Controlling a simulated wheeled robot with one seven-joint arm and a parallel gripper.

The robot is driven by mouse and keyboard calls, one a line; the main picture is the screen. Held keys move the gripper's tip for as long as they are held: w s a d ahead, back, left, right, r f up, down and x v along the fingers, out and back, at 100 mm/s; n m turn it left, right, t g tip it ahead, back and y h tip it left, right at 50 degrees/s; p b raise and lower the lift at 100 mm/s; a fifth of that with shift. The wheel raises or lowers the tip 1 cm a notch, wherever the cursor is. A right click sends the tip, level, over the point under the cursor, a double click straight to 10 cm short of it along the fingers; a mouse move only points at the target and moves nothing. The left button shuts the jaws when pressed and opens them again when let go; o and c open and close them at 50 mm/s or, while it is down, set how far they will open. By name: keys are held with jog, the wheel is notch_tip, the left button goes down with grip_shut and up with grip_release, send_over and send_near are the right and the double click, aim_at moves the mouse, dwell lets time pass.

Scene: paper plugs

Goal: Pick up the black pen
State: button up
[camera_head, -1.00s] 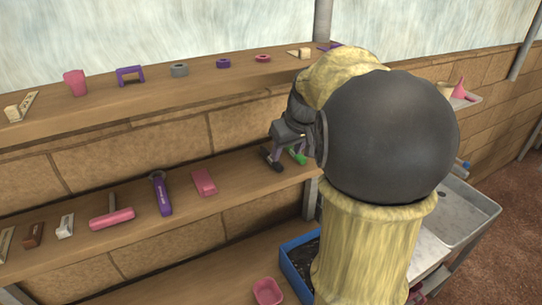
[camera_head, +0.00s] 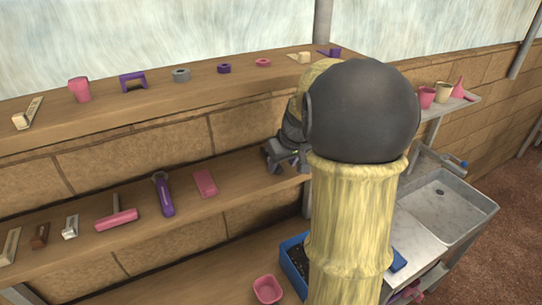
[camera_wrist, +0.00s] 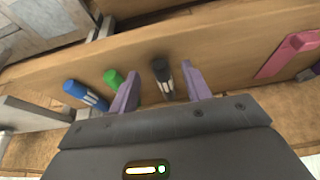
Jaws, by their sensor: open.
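The black pen (camera_wrist: 161,78) lies on the wooden middle shelf in the wrist view, between the two purple fingers of my gripper (camera_wrist: 160,88) and closer to the right finger. Whether it touches that finger I cannot tell. My gripper is open. In the head view my gripper (camera_head: 284,160) is at the right end of the middle shelf, and the black pen cannot be made out there.
A green pen (camera_wrist: 113,79) lies just outside the left finger, with a blue pen (camera_wrist: 85,94) further left. A pink block (camera_wrist: 290,53) is to the right. The upper shelf (camera_head: 205,93) runs above; a blue crate (camera_head: 295,268) stands below.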

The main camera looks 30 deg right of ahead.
jog(key=shift+x, duration=1.15)
grip_shut()
jog(key=shift+s+r+b, duration=0.1)
jog(key=shift+r+b, duration=0.05)
jog(key=shift+b, duration=0.25)
